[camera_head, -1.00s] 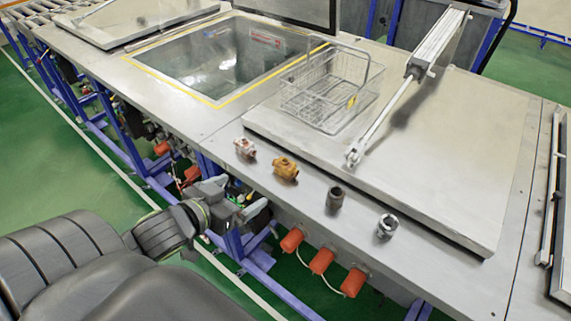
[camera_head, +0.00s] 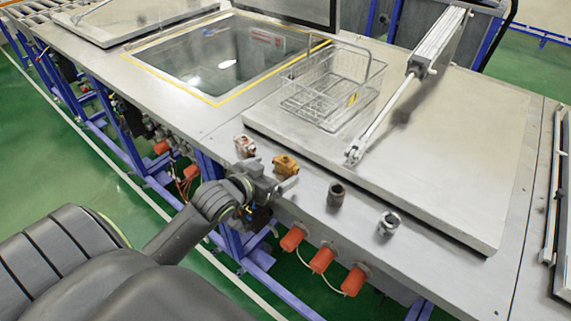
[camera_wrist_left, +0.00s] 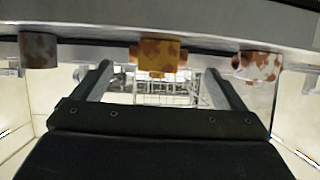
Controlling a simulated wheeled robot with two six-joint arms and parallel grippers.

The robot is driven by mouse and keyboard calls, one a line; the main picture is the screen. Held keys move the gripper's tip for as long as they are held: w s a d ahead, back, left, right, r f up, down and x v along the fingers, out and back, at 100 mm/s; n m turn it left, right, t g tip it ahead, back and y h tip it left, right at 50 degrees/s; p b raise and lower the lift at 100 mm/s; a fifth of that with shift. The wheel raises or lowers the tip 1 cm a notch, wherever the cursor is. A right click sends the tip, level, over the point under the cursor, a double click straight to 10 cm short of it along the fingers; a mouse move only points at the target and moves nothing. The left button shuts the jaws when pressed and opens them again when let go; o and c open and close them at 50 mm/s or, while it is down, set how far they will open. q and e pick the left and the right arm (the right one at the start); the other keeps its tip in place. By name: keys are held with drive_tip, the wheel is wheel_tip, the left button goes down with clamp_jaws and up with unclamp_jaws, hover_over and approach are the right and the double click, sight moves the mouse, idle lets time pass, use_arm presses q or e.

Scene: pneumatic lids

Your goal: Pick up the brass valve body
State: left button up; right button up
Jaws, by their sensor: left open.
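The brass valve body (camera_head: 285,165) is a yellow-brown fitting on the front strip of the metal table, second from the left in a row of small parts. My left gripper (camera_head: 271,177) is open just in front of it at the table's front edge. In the left wrist view, which looks upside down, the brass valve body (camera_wrist_left: 158,57) lies between the lines of the two open fingers (camera_wrist_left: 158,75). I cannot tell whether the fingertips reach past it. Nothing is held. My right gripper is not in view.
A copper-and-white fitting (camera_head: 245,146) stands close on the left. A dark cylinder (camera_head: 336,195) and a steel fitting (camera_head: 388,224) stand to the right. Behind are a raised lid plate (camera_head: 450,150), a wire basket (camera_head: 330,90) and an open tank (camera_head: 220,65).

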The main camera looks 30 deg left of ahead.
sight(282, 167)
use_arm(q)
drive_tip(key=shift+p+x, duration=0.4)
drive_tip(key=shift+x, duration=1.95)
drive_tip(key=shift+s+d, duration=0.1)
drive_tip(key=shift+c, duration=0.2)
drive_tip(key=shift+r, duration=0.1)
drive_tip(key=c, duration=1.3)
